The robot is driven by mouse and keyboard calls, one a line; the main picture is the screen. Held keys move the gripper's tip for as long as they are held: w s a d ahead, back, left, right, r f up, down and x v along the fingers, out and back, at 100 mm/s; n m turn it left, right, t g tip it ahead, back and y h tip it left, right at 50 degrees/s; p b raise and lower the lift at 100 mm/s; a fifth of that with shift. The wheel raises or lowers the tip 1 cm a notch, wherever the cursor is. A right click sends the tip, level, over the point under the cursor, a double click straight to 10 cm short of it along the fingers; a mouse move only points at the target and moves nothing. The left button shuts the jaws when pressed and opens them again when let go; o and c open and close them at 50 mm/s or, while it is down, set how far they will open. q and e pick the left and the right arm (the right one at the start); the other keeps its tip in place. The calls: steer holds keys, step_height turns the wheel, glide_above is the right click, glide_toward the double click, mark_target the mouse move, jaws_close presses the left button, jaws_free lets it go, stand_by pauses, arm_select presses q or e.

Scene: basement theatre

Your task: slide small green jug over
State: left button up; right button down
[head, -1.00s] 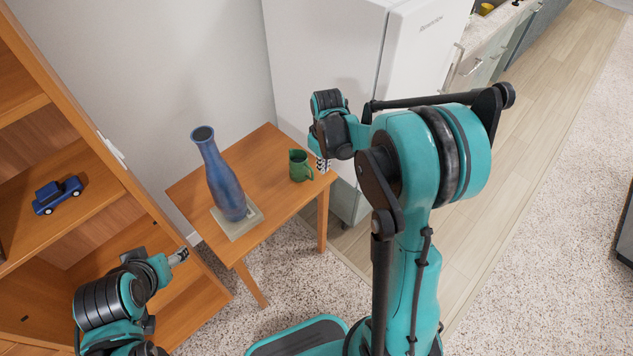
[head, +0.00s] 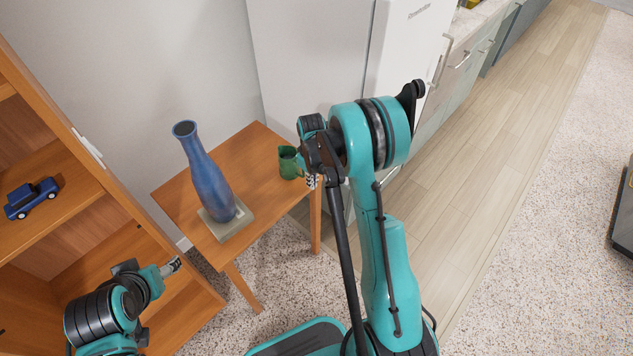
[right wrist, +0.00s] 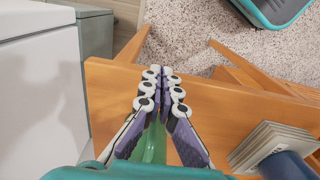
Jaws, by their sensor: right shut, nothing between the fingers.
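The small green jug (head: 287,163) stands upright on the wooden side table (head: 251,148), near its right end. My right gripper (head: 311,181) is shut and empty, just right of the jug at the table's edge. In the right wrist view, the closed fingers (right wrist: 160,78) point over the table edge, and part of the green jug (right wrist: 151,146) shows below and behind them. I cannot tell whether they touch. My left gripper (head: 173,266) is low at the left, in front of the shelf and away from the jug; its finger state is unclear.
A tall blue vase (head: 208,180) stands on a pale square base (head: 226,228) at the table's left part. A white fridge (head: 308,65) is behind the table. A wooden shelf (head: 95,180) with a blue toy car (head: 32,198) stands at the left. The tabletop between vase and jug is clear.

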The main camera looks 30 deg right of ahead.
mark_target(292, 165)
steer(key=shift+w+a+r, duration=0.1)
steer(key=shift+w+a, duration=0.1)
steer(key=shift+w, duration=0.3)
steer(key=shift+w+a, duration=0.2)
steer(key=shift+w, duration=0.25)
